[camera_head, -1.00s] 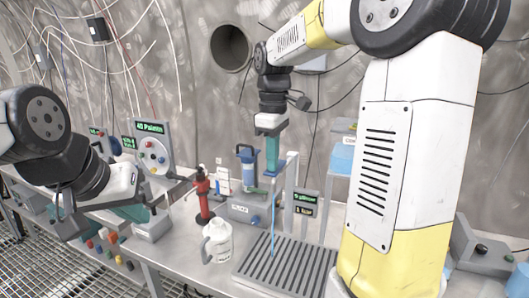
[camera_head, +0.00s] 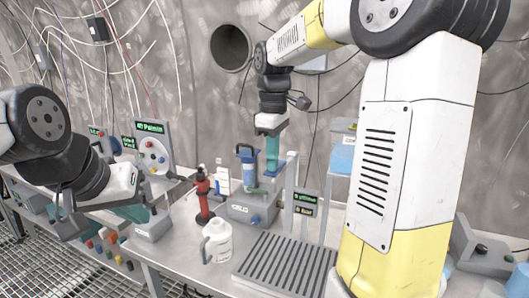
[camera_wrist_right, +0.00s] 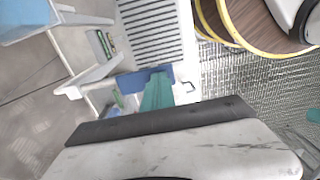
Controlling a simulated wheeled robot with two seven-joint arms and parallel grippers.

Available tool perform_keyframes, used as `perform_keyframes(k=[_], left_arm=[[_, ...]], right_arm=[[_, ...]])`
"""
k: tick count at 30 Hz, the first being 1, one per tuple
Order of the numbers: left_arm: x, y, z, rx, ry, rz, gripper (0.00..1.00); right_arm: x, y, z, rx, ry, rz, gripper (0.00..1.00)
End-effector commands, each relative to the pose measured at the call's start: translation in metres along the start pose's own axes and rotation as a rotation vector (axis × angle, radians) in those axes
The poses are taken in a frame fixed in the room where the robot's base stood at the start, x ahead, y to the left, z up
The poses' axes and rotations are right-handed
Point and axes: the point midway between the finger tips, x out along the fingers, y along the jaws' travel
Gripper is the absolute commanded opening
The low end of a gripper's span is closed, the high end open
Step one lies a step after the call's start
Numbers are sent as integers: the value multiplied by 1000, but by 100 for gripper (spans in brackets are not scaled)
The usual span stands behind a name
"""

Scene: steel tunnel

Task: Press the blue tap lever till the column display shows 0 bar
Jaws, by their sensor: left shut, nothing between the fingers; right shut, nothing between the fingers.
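The blue tap lever (camera_wrist_right: 130,84) shows in the right wrist view, directly at the teal fingertips of my right gripper (camera_wrist_right: 157,92). The column display (camera_head: 305,204) stands just right of the tap. Its small lower orange line seems to read 0 bar; the upper line is green. No water stream shows under the tap. My left gripper (camera_head: 134,212) is low at the left, shut and partly hidden, away from the tap.
A drain grate (camera_head: 285,265) lies on the bench in front of the tap. A white jug (camera_head: 217,242) and a red device (camera_head: 203,195) stand to its left. A panel with a green display (camera_head: 152,147) is at the back left. My right arm blocks the right side.

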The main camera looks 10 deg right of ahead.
Motion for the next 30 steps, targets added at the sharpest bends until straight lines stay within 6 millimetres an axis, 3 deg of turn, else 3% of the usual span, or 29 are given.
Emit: perform_keyframes(k=[30], left_arm=[[0,0,0,0,0,0,0]], right_arm=[[-19,-1,0,0,1,0,0]])
